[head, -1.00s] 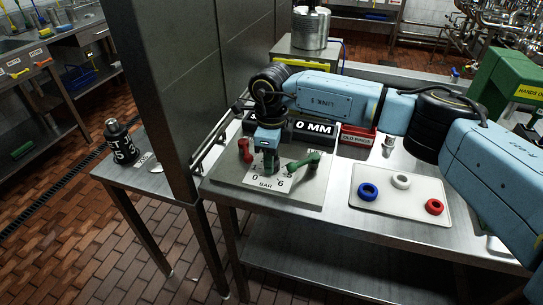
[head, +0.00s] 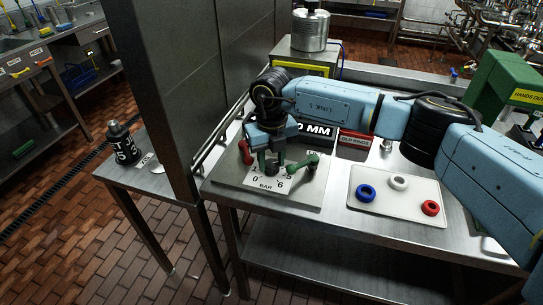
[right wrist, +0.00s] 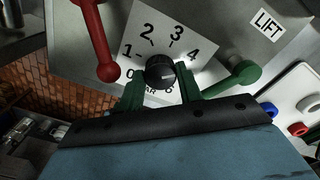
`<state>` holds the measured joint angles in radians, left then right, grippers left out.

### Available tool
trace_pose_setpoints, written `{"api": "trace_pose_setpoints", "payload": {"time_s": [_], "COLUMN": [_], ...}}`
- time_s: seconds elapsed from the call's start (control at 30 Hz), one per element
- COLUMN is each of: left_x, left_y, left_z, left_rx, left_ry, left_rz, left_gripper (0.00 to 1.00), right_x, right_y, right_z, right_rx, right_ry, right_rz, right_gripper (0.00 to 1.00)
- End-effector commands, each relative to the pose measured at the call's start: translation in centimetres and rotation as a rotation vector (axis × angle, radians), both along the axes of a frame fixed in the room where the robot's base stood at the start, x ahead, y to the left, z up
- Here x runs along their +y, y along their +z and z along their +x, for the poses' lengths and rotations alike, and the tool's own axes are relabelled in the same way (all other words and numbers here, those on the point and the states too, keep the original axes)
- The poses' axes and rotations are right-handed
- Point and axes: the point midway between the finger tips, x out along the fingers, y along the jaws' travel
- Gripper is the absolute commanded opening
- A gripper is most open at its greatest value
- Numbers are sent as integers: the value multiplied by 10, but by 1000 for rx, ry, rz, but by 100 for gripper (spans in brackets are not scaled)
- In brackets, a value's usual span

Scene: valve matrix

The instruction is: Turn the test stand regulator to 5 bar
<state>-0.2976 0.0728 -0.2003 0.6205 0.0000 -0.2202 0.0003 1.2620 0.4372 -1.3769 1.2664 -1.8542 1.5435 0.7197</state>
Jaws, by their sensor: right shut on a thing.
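The regulator is a round black knob (right wrist: 160,72) on a white dial plate (right wrist: 143,40) with numbers from 0 to 6 around it. In the head view the plate (head: 267,184) lies on the grey test stand panel. My right gripper (right wrist: 161,88) points down at the dial, its two green fingers shut on the knob from both sides. In the head view the right gripper (head: 271,165) hides most of the knob. A faint light mark shows on the knob's right side, but I cannot read its setting surely. My left gripper is out of view.
A red lever (right wrist: 95,40) and a green lever (right wrist: 238,78) flank the dial closely. A white tray (head: 383,206) with blue, white and red rings lies to the right. A dark partition (head: 160,90) stands at the left.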

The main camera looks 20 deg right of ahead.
Motion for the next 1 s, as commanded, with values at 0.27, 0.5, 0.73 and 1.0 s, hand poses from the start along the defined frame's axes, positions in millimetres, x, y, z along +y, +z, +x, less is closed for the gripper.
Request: {"api": "trace_pose_setpoints", "payload": {"time_s": [0.27,0.5,0.73,1.0], "left_x": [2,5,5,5], "left_y": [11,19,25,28], "left_z": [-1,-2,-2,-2], "left_rx": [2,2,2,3], "left_ry": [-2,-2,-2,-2], "left_rz": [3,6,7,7], "left_gripper": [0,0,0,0], "right_x": [0,0,-1,-1], "right_y": [3,3,3,2], "right_z": [1,1,1,1], "right_rx": [-3,-4,-3,-5], "right_ry": [-261,-458,-592,-669], "right_rz": [1,1,1,1], "right_gripper": [13,13,13,13]}}
